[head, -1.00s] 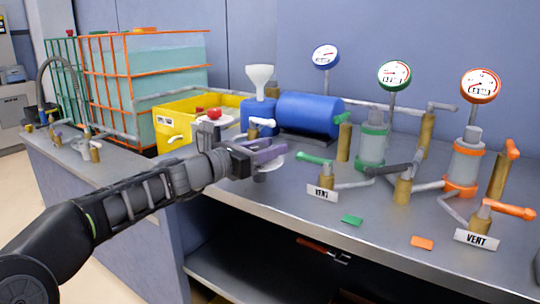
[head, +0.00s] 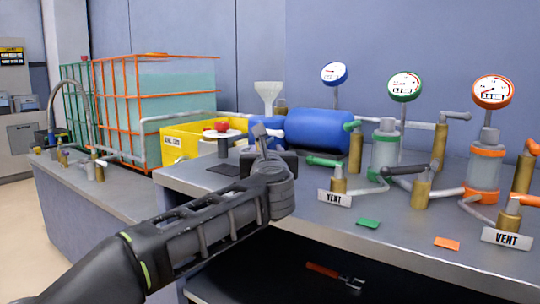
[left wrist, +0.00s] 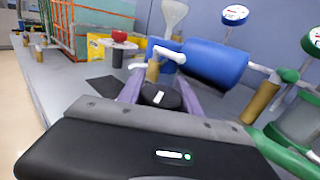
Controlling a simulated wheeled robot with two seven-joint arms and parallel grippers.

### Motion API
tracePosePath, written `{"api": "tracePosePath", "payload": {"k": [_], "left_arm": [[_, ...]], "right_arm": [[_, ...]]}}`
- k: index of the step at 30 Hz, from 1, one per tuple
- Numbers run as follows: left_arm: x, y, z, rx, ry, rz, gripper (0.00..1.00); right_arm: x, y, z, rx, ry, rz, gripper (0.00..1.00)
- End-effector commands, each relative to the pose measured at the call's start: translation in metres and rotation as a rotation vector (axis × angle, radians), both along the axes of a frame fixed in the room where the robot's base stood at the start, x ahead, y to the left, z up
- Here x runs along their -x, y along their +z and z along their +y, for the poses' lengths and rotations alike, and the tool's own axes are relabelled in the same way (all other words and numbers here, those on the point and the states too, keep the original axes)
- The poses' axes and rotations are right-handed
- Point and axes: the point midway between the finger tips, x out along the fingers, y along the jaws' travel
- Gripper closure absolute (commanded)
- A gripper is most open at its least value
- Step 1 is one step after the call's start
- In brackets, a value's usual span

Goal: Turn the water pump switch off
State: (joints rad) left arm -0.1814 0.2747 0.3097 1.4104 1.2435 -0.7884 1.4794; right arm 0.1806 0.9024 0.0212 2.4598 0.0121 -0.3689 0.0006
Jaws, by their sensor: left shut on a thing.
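The water pump switch appears to be the round black knob (left wrist: 148,92) with a white mark, seen in the left wrist view. My left gripper (left wrist: 161,103) has its purple fingers on either side of this knob and is shut on it. The white mark on the knob is slightly tilted. In the head view my left gripper (head: 268,160) is at the bench's left part, pointing away, and its body hides the knob. My right gripper is in neither view.
A red knob on a white disc (head: 222,128) stands left of my gripper. A blue tank (head: 320,130) and white funnel (head: 268,92) are behind. Green valve (head: 327,162), gauges and VENT labels fill the right. A red-handled tool (head: 322,270) lies on the lower shelf.

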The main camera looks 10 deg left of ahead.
Motion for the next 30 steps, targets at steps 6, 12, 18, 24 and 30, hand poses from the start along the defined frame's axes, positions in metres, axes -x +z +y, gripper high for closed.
{"api": "tracePosePath", "payload": {"k": [6,12,18,24,30], "left_arm": [[0.001,0.002,0.003,0.000,0.169,0.001,0.99],[0.003,0.002,0.007,0.001,0.273,0.000,0.99],[0.004,0.001,0.009,0.002,0.319,-0.002,0.99],[0.005,0.001,0.010,0.002,0.327,-0.002,0.99],[0.005,0.001,0.010,0.001,0.326,-0.002,0.99]], "right_arm": [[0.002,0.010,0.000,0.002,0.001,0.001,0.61],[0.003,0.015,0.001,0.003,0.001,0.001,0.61],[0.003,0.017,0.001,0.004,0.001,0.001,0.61],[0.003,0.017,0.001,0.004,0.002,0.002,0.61],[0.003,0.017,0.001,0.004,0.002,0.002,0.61]]}}
